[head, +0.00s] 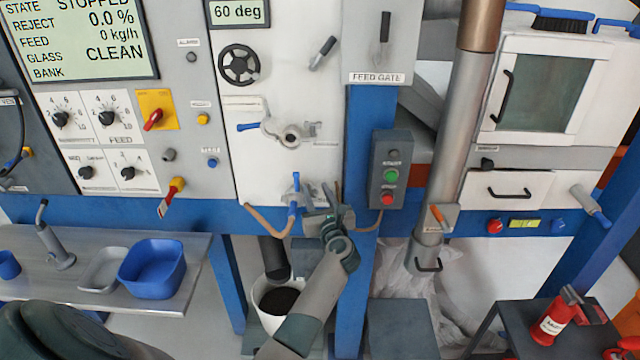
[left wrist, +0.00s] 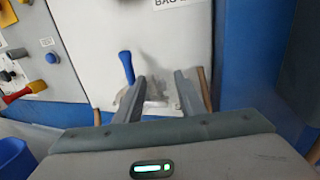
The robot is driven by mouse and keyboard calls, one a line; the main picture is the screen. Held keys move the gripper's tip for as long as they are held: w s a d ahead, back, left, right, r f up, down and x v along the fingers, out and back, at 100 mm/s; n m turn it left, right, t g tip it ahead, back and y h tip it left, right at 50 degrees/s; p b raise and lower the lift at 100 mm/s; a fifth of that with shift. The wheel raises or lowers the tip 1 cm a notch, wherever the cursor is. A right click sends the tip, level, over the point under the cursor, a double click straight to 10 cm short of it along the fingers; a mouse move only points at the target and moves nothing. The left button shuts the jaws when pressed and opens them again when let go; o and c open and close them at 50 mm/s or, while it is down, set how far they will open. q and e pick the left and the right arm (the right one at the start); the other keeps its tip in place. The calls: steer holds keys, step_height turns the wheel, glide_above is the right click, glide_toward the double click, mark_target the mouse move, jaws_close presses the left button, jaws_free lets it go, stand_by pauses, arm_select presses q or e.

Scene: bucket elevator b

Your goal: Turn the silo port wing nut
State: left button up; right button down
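A small metal fitting with a blue lever (head: 293,210) sits low on the white panel, above the blue beam. I cannot clearly make out the wing nut; the fitting may be part of the silo port. In the left wrist view the blue lever (left wrist: 126,67) stands just left of my fingers. A pale metal part (left wrist: 155,88) shows in the gap between them. My left gripper (head: 319,210) is at the fitting's right side, fingers apart; it also shows in the left wrist view (left wrist: 160,85). Contact cannot be told. My right gripper is out of view.
A second blue-levered fitting (head: 288,134) and a black handwheel (head: 239,64) are higher on the panel. A push-button box (head: 389,170) stands close right. A bucket (head: 278,303) with dark material is below. Brown tubes hang beside the gripper. A blue tray (head: 152,268) is on the left shelf.

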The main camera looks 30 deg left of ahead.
arm_select(q)
steer(key=shift+w+a, duration=0.1)
steer(key=shift+a, duration=0.1)
steer(key=shift+r, duration=0.1)
jaws_close()
stand_by(1.2)
jaws_free()
steer(key=shift+d, duration=0.1)
